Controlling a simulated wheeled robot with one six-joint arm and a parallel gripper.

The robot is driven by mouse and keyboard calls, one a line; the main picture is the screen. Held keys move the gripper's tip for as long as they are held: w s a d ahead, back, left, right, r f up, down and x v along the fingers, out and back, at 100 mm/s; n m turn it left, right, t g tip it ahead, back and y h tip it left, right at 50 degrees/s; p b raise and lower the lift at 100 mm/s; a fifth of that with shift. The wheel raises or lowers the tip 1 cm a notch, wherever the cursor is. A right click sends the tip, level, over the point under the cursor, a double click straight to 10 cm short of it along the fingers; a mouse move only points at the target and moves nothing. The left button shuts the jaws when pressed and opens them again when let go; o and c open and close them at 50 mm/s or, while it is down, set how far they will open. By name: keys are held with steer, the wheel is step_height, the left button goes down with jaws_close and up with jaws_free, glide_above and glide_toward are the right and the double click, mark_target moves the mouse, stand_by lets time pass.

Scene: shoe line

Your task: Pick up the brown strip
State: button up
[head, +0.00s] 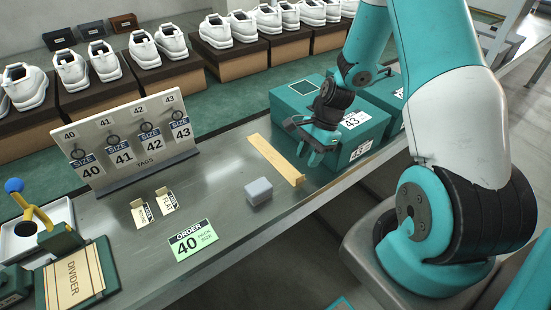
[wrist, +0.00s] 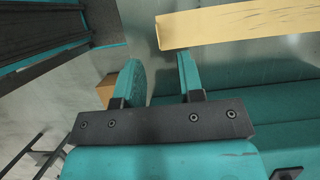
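A light brown, flat strip (head: 275,160) lies on the grey worktop, to the left of the teal boxes. It also shows in the wrist view (wrist: 235,25), across the top right beyond the fingers. My gripper (head: 301,142) is above the worktop, just right of the strip and in front of the teal box. In the wrist view its two teal fingers (wrist: 158,68) are apart with nothing between them. The strip's left end in the wrist view lies ahead of the fingers, apart from them.
Teal shoe boxes (head: 335,118) marked 43 stand close to my gripper. A small grey block (head: 259,191) lies near the strip. A size tag stand (head: 130,145), a green order card (head: 193,240) and a divider holder (head: 78,280) are on the left. White shoes line the back.

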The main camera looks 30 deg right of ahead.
mark_target(297, 183)
steer(key=x, duration=0.6)
steer(key=shift+s+a+f+p, duration=0.1)
steer(key=shift+f+p, duration=0.2)
steer(key=shift+p, duration=0.1)
steer(key=shift+c, duration=0.2)
jaws_close()
